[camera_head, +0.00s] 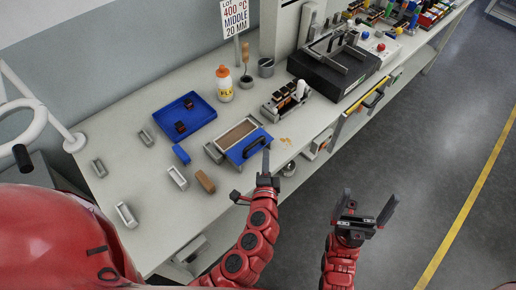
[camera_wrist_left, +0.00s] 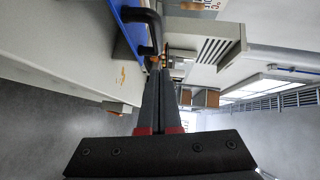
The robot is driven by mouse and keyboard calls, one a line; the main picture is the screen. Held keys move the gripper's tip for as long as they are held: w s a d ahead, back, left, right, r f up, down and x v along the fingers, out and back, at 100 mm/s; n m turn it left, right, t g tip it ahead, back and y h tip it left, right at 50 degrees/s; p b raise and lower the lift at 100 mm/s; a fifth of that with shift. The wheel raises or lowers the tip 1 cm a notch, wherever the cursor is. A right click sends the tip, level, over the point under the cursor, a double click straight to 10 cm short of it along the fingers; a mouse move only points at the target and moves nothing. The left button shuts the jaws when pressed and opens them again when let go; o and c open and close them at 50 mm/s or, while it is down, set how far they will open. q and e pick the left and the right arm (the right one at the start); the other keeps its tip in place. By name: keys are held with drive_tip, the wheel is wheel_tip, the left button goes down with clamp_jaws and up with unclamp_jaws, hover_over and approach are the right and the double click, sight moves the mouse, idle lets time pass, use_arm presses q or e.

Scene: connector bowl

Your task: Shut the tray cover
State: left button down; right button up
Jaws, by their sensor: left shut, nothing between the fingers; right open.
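The tray (camera_head: 214,152) is a grey box on the bench with a brown interior showing. Its blue cover (camera_head: 236,156) with a black handle (camera_head: 254,147) is at the tray's front side, leaving the interior visible, so the tray stands open. In the left wrist view the blue cover (camera_wrist_left: 127,32) and black handle (camera_wrist_left: 153,22) are at the top, just beyond the fingertips. My left gripper (camera_head: 266,156) is shut and empty, its tips close beside the handle; contact is unclear. It also shows in the left wrist view (camera_wrist_left: 158,72). My right gripper (camera_head: 368,203) is open and empty, over the floor right of the bench.
The bench's front edge is close by.

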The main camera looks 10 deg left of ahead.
sight(242, 145)
use_arm(q)
drive_tip(key=shift+w+a+f+p, duration=0.15)
drive_tip(key=shift+w+a+p, duration=0.2)
drive_tip(key=shift+a, duration=0.3)
drive_tip(key=shift+w+a+f+p, duration=0.1)
drive_tip(key=shift+w+a+p, duration=0.1)
drive_tip(key=shift+w+a, duration=0.35)
drive_tip(key=shift+a+f, duration=0.15)
drive_tip(key=shift+a, duration=0.05)
drive_tip(key=w+a, duration=0.1)
drive_tip(key=a, duration=0.1)
drive_tip(key=w+a, duration=0.3)
drive_tip(key=a, duration=0.1)
drive_tip(key=shift+w+a, duration=0.3)
drive_tip(key=shift+w, duration=0.05)
